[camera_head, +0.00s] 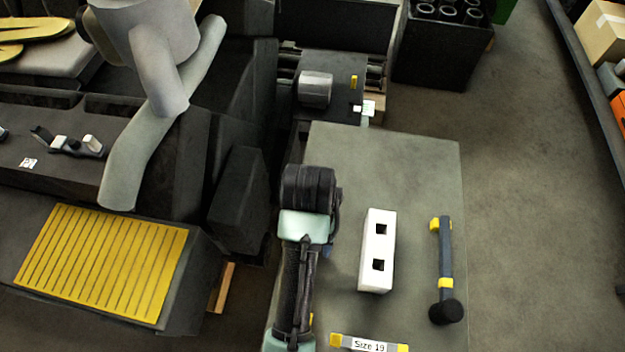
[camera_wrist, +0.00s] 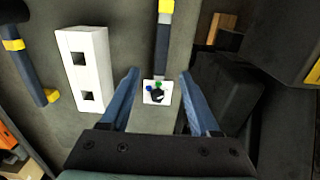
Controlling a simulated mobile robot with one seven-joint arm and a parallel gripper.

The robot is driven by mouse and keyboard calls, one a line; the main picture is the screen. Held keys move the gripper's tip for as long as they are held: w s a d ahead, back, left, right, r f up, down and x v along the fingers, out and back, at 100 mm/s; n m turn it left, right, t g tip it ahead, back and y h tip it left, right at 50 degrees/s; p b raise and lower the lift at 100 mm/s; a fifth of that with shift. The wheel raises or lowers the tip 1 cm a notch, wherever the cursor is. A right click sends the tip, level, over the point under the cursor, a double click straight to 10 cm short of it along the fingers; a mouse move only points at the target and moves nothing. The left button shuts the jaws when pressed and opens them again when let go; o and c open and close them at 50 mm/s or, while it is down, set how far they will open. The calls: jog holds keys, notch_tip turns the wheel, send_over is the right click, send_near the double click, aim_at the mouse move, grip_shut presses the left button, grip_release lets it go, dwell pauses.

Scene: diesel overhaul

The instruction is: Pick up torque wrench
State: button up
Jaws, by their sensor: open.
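A long tool, apparently the torque wrench, lies on the grey table, with a yellow section (camera_wrist: 166,6) and a dark shaft (camera_wrist: 161,45). A white square plate with a black piece and blue and green dots (camera_wrist: 157,93) is at its near end. My gripper (camera_wrist: 159,74) is open above it, one blue finger on each side in the wrist view. I cannot tell the height gap, and no contact shows. In the head view my arm hides most of this tool; only a bit of yellow (camera_head: 311,320) shows beside the arm.
A white block with two square holes (camera_head: 376,250) stands beside my arm on the table (camera_head: 400,160). Farther right lies a dark tool with yellow bands and a black round head (camera_head: 445,270). A "Size 19" labelled piece (camera_head: 368,345) is at the bottom. Dark machinery (camera_head: 240,195) borders the table's left.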

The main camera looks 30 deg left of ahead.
jog(key=f, duration=0.6)
jog(key=shift+s+f, duration=0.3)
jog(key=shift+s, duration=0.05)
jog(key=shift+w+a+f+p, duration=0.15)
jog(key=shift+f+p, duration=0.2)
jog(key=shift+f, duration=1.05)
jog(key=shift+w+f+p, duration=0.15)
jog(key=shift+f+p, duration=0.15)
jog(key=shift+f, duration=1.1)
grip_shut()
jog(key=shift+r, duration=0.1)
